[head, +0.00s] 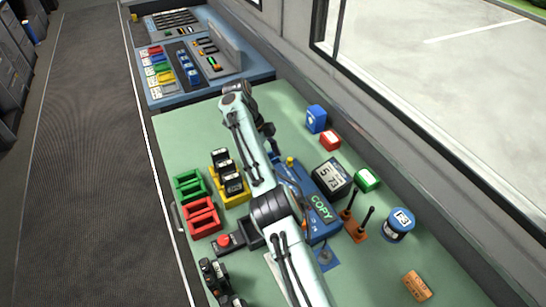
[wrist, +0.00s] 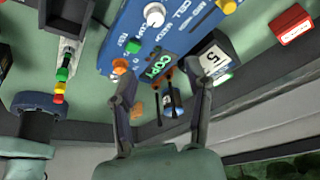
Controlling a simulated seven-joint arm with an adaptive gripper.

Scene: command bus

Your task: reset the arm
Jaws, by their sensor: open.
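My gripper (wrist: 160,76) is open in the wrist view, with its two dark fingers apart and no object held between them. Beyond the fingers show the blue console (wrist: 138,30) with its knobs and the lit COPY sign (wrist: 160,66). In the head view my arm reaches up over the green desk (head: 360,285). My gripper (head: 272,147) hangs near the console's far end, partly hidden by my arm. The blue console (head: 318,228) is also partly covered by my arm. I cannot tell the exact height of the gripper above the desk.
Left of my arm stand red (head: 202,217) and green (head: 190,185) trays and a yellow holder (head: 228,190) with black items. Right are a number display (head: 331,177), a blue can (head: 398,224) and an orange tag (head: 417,286). The desk's right front is mostly clear.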

